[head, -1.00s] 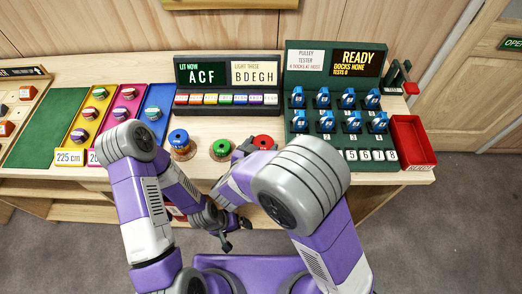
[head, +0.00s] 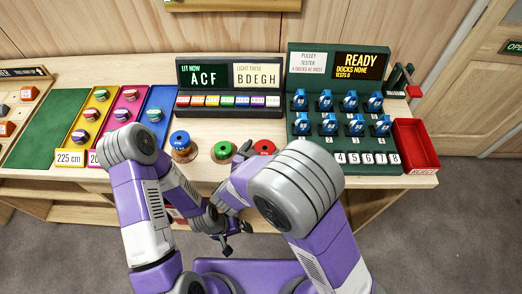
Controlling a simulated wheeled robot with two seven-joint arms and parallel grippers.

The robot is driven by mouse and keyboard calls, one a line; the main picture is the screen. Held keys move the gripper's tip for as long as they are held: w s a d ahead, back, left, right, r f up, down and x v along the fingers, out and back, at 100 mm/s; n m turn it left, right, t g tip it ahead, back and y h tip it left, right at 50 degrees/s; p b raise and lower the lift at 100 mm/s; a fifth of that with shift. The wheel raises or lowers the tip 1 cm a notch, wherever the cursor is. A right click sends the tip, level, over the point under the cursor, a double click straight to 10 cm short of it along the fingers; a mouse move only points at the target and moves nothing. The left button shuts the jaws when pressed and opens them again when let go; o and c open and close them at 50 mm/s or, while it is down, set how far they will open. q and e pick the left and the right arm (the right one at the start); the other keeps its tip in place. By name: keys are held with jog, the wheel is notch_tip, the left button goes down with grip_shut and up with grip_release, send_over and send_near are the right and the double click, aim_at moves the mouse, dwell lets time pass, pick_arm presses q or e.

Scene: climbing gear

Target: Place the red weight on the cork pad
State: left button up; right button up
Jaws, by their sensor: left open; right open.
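The red weight (head: 264,146) is a round disc near the front of the bench. My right arm hides its front and base. My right gripper (head: 242,155) is at its left side, open, with a dark finger close to it; I cannot tell whether they touch. A blue weight (head: 180,139) and a green weight (head: 223,150) stand further left, on brownish round bases. I cannot pick out the cork pad for certain. My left gripper (head: 227,243) is open and empty, low in front of the bench edge.
The pulley tester (head: 300,130) with blue pulleys stands behind and right of the red weight. A red bin (head: 415,146) is at the right end. A low sign with coloured buttons (head: 226,101) stands behind the weights. Coloured trays (head: 80,128) fill the left.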

jog(key=shift+s+d+f, duration=0.2)
jog(key=shift+d+f, duration=0.15)
jog(key=shift+f, duration=0.05)
jog(key=shift+r, duration=0.35)
jog(key=p+v, duration=0.4)
jog(key=v, duration=0.8)
jog(key=shift+a+r, duration=0.15)
jog(key=shift+r, duration=0.1)
jog(key=shift+w, duration=0.15)
